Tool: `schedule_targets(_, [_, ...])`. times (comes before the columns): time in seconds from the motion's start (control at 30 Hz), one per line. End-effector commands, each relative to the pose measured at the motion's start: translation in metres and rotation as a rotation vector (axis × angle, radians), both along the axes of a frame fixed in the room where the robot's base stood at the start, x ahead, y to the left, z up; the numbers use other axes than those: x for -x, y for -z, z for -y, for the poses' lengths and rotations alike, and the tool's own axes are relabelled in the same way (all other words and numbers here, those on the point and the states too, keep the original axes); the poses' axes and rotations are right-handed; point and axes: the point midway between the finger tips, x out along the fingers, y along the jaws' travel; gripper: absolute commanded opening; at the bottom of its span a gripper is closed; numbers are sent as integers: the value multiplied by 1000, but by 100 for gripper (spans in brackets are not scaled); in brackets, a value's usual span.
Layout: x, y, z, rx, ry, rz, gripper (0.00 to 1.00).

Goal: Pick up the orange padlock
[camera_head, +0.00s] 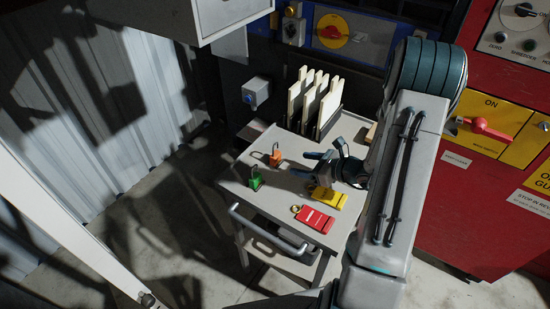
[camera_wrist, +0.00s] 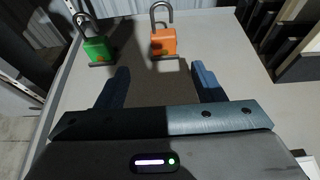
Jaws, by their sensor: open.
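The orange padlock (camera_head: 275,158) stands upright on the grey cart top, near its left side. In the wrist view the orange padlock (camera_wrist: 163,42) has its shackle up and stands ahead of the gap between my fingers. My gripper (camera_head: 312,165) is over the cart, to the right of the orange padlock and apart from it. In the wrist view my gripper (camera_wrist: 160,80) has its two fingers spread with nothing between them. A green padlock (camera_head: 255,178) stands to the left of the orange one; it also shows in the wrist view (camera_wrist: 97,48).
The cart top (camera_head: 240,173) also bears a yellow tag (camera_head: 328,197) and a red tag (camera_head: 315,219). A rack of upright cream boards (camera_head: 312,100) stands at the back. A red cabinet (camera_head: 480,190) is at the right.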

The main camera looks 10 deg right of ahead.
Motion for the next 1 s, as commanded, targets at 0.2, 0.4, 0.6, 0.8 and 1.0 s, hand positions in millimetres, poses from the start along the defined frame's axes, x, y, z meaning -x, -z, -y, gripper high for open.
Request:
schedule_targets(0.2, [-27,15,-27,0,-4,0,62])
schedule_targets(0.4, [-37,21,-36,2,-3,1,62])
schedule_targets(0.6, [-55,28,-49,0,-6,-1,62])
schedule_targets(0.8, [-72,39,-63,2,-4,0,62])
schedule_targets(1.0, [-74,41,-65,2,-3,1,62])
